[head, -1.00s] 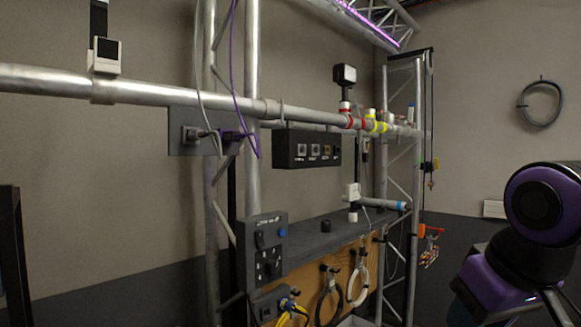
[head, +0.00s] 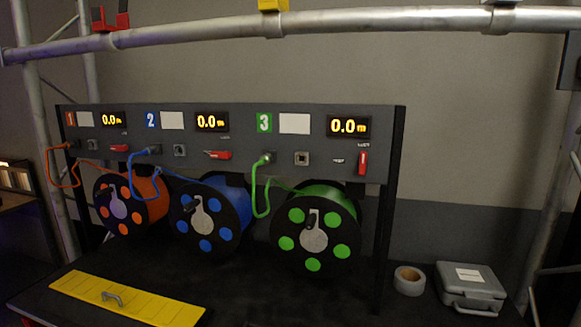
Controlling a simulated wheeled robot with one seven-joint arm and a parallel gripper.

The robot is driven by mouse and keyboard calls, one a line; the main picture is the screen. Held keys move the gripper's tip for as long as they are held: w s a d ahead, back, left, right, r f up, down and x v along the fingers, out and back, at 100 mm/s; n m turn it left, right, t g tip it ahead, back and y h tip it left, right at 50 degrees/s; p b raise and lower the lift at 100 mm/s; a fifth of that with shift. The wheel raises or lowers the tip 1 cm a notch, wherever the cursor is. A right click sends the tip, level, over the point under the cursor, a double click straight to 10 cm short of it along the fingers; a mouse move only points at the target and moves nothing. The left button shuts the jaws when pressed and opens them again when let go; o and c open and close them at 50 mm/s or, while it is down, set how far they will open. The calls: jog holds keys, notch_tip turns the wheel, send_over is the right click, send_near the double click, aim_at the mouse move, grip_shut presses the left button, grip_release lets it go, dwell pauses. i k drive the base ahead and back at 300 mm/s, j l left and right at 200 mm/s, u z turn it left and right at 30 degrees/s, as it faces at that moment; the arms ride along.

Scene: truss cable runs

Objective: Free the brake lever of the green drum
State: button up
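The green drum (head: 314,235) is the rightmost of three cable drums below a dark panel, with a black front flange and green discs. Above it, the panel carries a green number 3, a blank white label and a display reading 0.0 m. A small red brake lever (head: 362,163) stands upright on the panel under that display. The levers of the orange drum (head: 131,200) and the blue drum (head: 210,214) look closer to horizontal. A green cable (head: 261,185) hangs from a socket left of the green drum. My gripper is not in view.
The dark panel (head: 240,128) spans the table, with a post at its right end. A yellow board (head: 127,299) with a handle lies at front left. A tape roll (head: 409,281) and a grey case (head: 470,288) sit at right. A truss pipe (head: 190,37) crosses above.

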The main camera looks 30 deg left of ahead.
aim_at(362, 162)
jog(key=u, duration=1)
jog(key=i+j, duration=0.1)
jog(key=j, duration=0.4)
jog(key=i+j+u, duration=0.1)
jog(key=j, duration=0.4)
